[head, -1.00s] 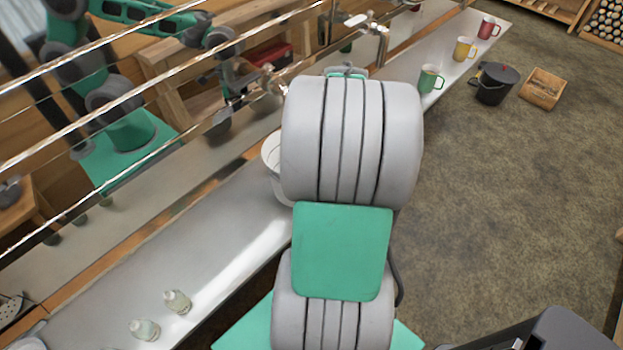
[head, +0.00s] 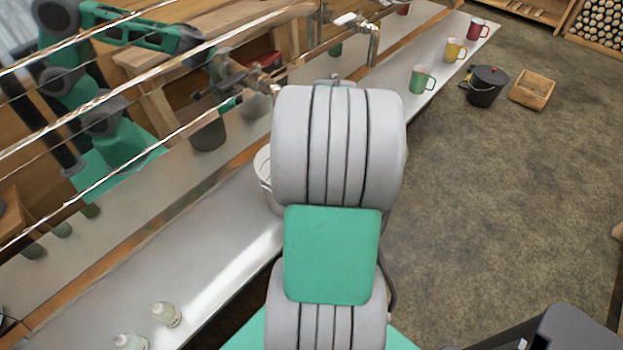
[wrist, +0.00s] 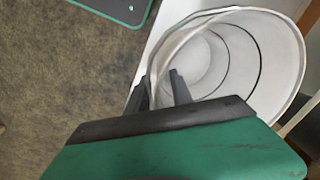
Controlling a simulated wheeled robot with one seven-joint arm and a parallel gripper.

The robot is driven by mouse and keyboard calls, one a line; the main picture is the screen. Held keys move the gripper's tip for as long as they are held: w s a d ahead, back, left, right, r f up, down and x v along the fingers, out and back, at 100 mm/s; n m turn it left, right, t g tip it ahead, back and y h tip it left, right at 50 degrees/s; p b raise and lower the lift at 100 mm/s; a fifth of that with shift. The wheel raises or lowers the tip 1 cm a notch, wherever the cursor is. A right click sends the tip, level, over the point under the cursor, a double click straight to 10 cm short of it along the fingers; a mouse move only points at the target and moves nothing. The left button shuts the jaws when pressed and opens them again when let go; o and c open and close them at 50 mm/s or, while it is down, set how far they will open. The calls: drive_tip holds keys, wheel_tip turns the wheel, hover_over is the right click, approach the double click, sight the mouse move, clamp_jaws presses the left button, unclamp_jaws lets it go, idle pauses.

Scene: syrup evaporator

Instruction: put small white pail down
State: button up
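The small white pail (wrist: 232,60) fills the upper right of the wrist view, its open mouth facing my camera. In the head view only its left edge (head: 264,172) shows beside my arm, at the long pale counter (head: 215,250); my arm hides the rest. My gripper (wrist: 160,90) is at the pail's left rim, one dark finger outside the wall and one inside. A visible gap lies between the fingers, with the rim in it, so the gripper looks open. The pail's base is hidden, so contact with the counter cannot be seen.
Two small bottles (head: 148,328) stand on the near counter. Green (head: 421,80), yellow (head: 456,50) and red (head: 478,29) mugs stand on the far counter. A black pot (head: 484,86) and wooden crate (head: 533,91) are on the floor. A shiny backsplash runs along the left.

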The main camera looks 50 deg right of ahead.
wheel_tip(320, 180, up, 12)
drive_tip(key=s, duration=0.1)
drive_tip(key=shift+d+r, duration=0.15)
drive_tip(key=shift+d, duration=0.25)
